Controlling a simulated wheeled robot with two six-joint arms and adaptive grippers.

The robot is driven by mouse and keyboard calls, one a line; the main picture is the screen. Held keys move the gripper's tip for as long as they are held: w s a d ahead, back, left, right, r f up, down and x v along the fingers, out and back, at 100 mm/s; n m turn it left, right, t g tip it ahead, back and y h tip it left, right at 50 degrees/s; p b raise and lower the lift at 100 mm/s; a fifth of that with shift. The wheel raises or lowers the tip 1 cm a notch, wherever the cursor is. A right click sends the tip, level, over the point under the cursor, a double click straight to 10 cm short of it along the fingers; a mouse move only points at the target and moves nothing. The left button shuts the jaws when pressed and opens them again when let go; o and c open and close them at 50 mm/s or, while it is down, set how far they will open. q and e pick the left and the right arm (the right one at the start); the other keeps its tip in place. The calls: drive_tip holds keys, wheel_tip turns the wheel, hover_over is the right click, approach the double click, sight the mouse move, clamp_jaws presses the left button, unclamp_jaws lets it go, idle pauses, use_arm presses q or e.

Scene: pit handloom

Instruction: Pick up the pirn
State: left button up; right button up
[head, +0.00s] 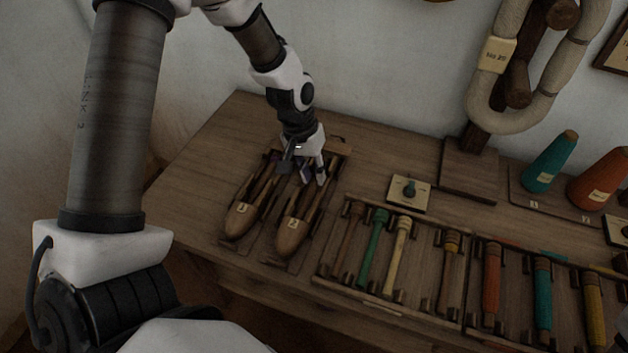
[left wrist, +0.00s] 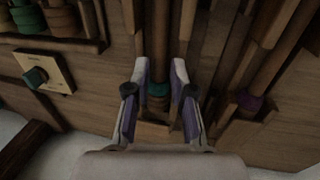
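Two wooden boat shuttles lie side by side on the table in the head view, a left one (head: 240,222) and a right one (head: 291,236). My left gripper (head: 305,173) points down over the far end of the right shuttle. In the left wrist view, a brown pirn with a teal band (left wrist: 159,90) lies between the fingers of my left gripper (left wrist: 160,70). The fingers are open, one on each side of it, with narrow gaps visible. A second rod with a purple band (left wrist: 248,102) lies in the neighbouring shuttle.
A rack (head: 330,268) of several coloured pirns, including a green one (head: 374,238), stands right of the shuttles. A small plate with a green knob (head: 409,188) sits behind it. Yarn cones (head: 548,163) stand at the back right. The table's left end is clear.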

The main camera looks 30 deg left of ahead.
use_arm(q)
drive_tip(key=shift+d+f, duration=0.1)
drive_tip(key=shift+f, duration=0.55)
drive_tip(key=shift+s+d+r, duration=0.1)
drive_tip(key=shift+s, duration=0.1)
drive_tip(key=shift+w+f, duration=0.15)
drive_tip(key=shift+f, duration=0.05)
drive_tip(key=c, duration=0.4)
clamp_jaws()
drive_tip(key=shift+r, duration=0.15)
